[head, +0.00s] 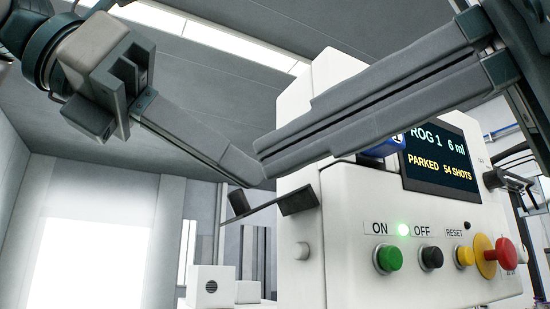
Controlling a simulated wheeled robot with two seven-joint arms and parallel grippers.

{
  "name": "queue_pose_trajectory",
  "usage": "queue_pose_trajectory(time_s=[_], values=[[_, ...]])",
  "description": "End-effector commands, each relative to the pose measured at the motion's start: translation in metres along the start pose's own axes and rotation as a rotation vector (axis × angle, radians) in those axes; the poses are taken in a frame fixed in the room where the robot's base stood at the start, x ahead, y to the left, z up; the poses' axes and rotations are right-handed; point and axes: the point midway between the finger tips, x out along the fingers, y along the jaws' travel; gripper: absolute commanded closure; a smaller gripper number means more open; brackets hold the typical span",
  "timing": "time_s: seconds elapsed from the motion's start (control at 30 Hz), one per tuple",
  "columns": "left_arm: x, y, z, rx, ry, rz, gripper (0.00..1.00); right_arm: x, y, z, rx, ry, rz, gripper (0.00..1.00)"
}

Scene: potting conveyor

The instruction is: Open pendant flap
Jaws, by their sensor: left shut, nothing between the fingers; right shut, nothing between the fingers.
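The white control box (350,246) stands at the right, with a lit screen (440,160) reading "PARKED 54 SHOTS" and a row of buttons below. No part is clearly recognizable as the flap. A dark plate on a thin bar (298,200) juts from the box's left side, with a smaller dark plate (238,203) at its far end. My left gripper (252,178) is shut and empty, its tips just above that bar. My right gripper (266,157) is shut and empty, crossing in front of the box and hiding part of it. The two grippers' tips are very close; I cannot tell whether they touch.
A green button (388,258), a black button (431,257), a yellow button (464,256) and a red knob (503,253) line the box's front. A blue part (384,149) is half hidden behind my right gripper. White boxes (211,286) stand low behind. Open room lies left.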

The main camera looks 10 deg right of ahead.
Motion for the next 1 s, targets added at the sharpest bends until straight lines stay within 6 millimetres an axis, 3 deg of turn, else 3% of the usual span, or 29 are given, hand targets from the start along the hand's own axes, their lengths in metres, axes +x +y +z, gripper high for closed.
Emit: queue_pose_trajectory(time_s=[0.27,0.67,1.0], values=[[0.0,0.0,0.0,0.0,0.0,0.0,1.0,0.027,-0.001,-0.001,0.0,0.001,-0.002,1.0],[0.0,0.0,0.0,0.0,0.0,0.0,1.0,0.097,-0.001,-0.001,0.0,0.001,-0.002,1.0],[0.0,0.0,0.0,0.0,0.0,0.0,1.0,0.084,0.0,0.035,0.003,0.0,0.001,1.0]])
